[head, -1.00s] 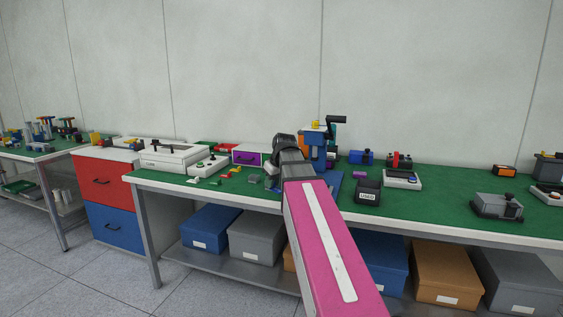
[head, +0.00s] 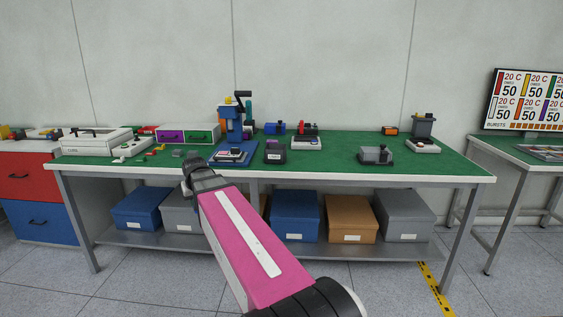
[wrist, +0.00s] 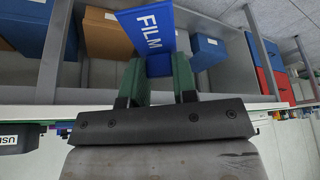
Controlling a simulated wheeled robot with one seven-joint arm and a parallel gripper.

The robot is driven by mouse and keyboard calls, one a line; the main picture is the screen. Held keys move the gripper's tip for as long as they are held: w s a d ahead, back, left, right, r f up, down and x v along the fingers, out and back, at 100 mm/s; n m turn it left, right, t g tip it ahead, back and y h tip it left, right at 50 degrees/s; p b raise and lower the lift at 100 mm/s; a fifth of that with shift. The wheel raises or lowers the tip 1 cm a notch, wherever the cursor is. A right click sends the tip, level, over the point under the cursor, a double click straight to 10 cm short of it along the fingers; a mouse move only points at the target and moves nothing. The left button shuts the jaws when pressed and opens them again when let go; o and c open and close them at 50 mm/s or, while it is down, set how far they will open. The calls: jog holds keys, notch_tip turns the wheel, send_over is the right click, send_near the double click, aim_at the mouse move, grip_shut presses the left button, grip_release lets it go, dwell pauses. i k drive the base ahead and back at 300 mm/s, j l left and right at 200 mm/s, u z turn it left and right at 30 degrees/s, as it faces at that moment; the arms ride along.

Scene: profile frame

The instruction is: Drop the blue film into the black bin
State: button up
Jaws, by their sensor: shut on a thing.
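My gripper (wrist: 158,72) has green fingers and is shut on the blue film (wrist: 147,35), a blue piece with white letters "FILM", in the wrist view. In the head view the film and fingers are hidden behind the dark end of my arm, in front of the bench's front edge. The black bin (head: 275,155) is a small dark box with a white label, standing on the green bench top to the right of my arm's end. Part of it, lettered "US", shows at the lower left of the wrist view (wrist: 14,140). The film is apart from the bin.
A blue machine (head: 233,125) stands left of the bin. A white and red device (head: 306,142) is behind it to the right. A grey device (head: 376,154) sits further right, with clear green top between. Storage boxes (head: 295,214) fill the shelf below.

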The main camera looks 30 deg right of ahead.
aim_at(273, 161)
jog(key=k+z, duration=0.15)
jog(key=z, duration=0.9)
